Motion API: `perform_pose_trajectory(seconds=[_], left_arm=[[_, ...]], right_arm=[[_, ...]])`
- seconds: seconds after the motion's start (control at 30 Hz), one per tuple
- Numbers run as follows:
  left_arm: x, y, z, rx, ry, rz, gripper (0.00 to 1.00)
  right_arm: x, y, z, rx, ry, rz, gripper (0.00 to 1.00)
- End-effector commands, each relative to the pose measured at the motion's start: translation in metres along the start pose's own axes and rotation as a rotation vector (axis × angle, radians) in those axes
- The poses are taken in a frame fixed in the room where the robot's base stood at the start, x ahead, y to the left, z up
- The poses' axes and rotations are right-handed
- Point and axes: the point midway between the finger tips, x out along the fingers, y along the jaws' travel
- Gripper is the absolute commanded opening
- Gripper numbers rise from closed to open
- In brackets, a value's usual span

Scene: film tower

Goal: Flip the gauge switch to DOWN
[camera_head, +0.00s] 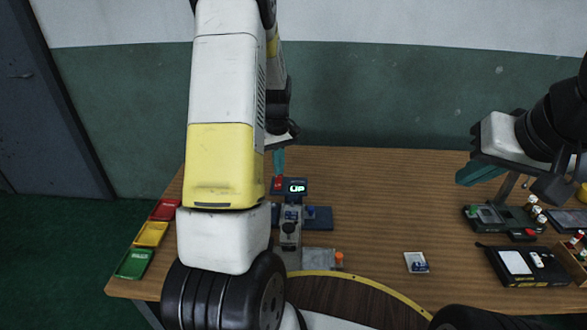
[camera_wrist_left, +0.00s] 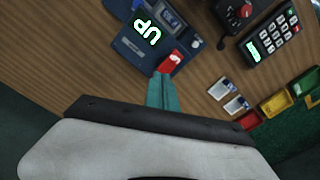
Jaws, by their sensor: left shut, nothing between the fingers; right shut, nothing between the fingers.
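The gauge (camera_head: 300,196) is a dark blue box with a lit display reading UP, standing behind the middle of the table. In the left wrist view the gauge (camera_wrist_left: 130,45) shows the same UP display, upside down. Its red switch (camera_wrist_left: 171,63) sits at the edge of the box, and it shows small in the head view (camera_head: 278,184). My left gripper (camera_wrist_left: 163,76) is shut and empty, its teal fingertips right at the red switch; I cannot tell whether they touch. In the head view the left gripper (camera_head: 279,170) is above the switch. My right gripper (camera_head: 474,178) is shut and empty, well to the right.
Red (camera_head: 165,209), yellow (camera_head: 151,234) and green (camera_head: 133,264) trays lie at the left table edge. A grey device (camera_head: 289,238) stands in front of the gauge. A small card (camera_head: 416,262) and a black case (camera_head: 520,267) lie to the right. Bare wood lies between gauge and right gripper.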

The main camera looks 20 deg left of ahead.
Motion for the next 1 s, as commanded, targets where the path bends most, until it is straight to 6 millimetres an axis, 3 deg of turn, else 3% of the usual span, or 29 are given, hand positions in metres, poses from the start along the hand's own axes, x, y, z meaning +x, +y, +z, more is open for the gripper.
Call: perform_pose_trajectory(seconds=[1.0], left_arm=[[0.016, 0.0, 0.0, 0.0, -0.001, 0.0, 0.0]], right_arm=[[0.0, 0.0, 0.0, 0.0, 0.0, 0.0, 0.0]])
